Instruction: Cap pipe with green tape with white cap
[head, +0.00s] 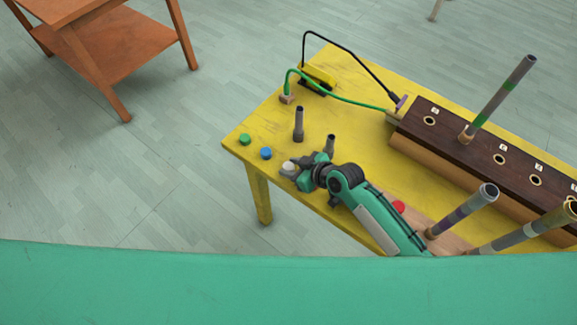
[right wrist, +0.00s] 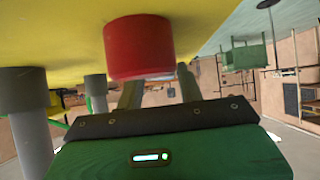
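The pipe with green tape (head: 500,92) stands upright, slightly tilted, in a hole of the dark wooden box. The white cap (head: 288,167) is at the yellow table's front left edge, in line with the green and blue caps. My right gripper (head: 293,169) reaches low along that edge, with its fingertips at the white cap's sides. My left gripper is out of view.
On the yellow table (head: 345,105) are a green cap (head: 245,139), a blue cap (head: 266,153), a short dark pipe (head: 299,125), and a pipe with purple tape (head: 462,212). The dark box (head: 450,132) fills the right side. Cables (head: 345,99) run behind.

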